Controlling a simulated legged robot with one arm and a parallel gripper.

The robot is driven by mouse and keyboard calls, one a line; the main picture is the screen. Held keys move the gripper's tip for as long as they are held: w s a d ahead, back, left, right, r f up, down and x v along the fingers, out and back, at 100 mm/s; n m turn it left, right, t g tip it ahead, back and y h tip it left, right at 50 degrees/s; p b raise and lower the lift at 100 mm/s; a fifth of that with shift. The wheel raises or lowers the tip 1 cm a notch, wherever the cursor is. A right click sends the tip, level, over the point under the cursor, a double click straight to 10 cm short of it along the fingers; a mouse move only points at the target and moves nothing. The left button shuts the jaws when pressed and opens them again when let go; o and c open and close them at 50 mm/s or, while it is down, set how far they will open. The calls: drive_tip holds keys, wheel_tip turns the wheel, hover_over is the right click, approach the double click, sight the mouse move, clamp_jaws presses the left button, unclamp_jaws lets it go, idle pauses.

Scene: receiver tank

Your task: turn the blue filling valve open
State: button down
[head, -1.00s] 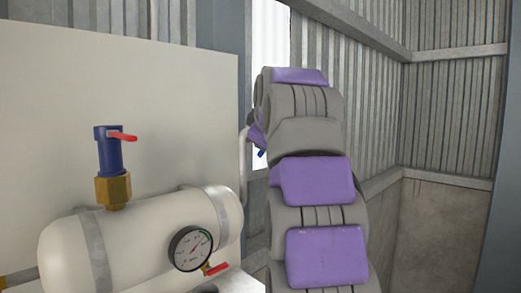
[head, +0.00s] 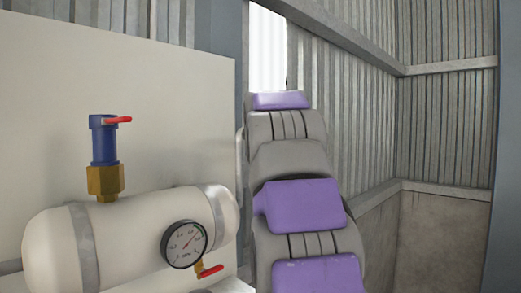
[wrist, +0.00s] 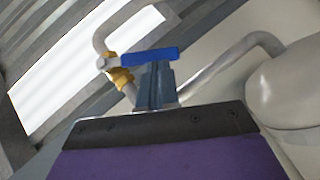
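The blue filling valve's handle (wrist: 150,57) shows in the wrist view as a flat bar lying across the picture, with a brass fitting (wrist: 121,79) at its left on a pale pipe. My gripper (wrist: 155,72) is just below the handle in the picture, its grey fingers reaching up to the handle's lower edge. I cannot tell whether they touch it or how far apart they are. In the head view my arm hides both the gripper and the blue handle.
In the head view a white tank (head: 135,235) stands at the left with a pressure gauge (head: 184,244), a red-handled drain valve (head: 207,271) and a blue upright fitting (head: 104,141) with a red lever. A pale panel (head: 170,130) stands behind. Corrugated walls close the right side.

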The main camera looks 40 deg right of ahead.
drive_tip(key=s+a+r, duration=0.6)
drive_tip(key=s+a, duration=0.1)
drive_tip(key=a, duration=0.2)
drive_tip(key=shift+s+p, duration=0.3)
drive_tip(key=shift+d+f, duration=0.1)
drive_tip(key=shift+d, duration=0.15)
drive_tip(key=shift+a, duration=0.2)
idle(0.4)
drive_tip(key=c, duration=1.9)
unclamp_jaws()
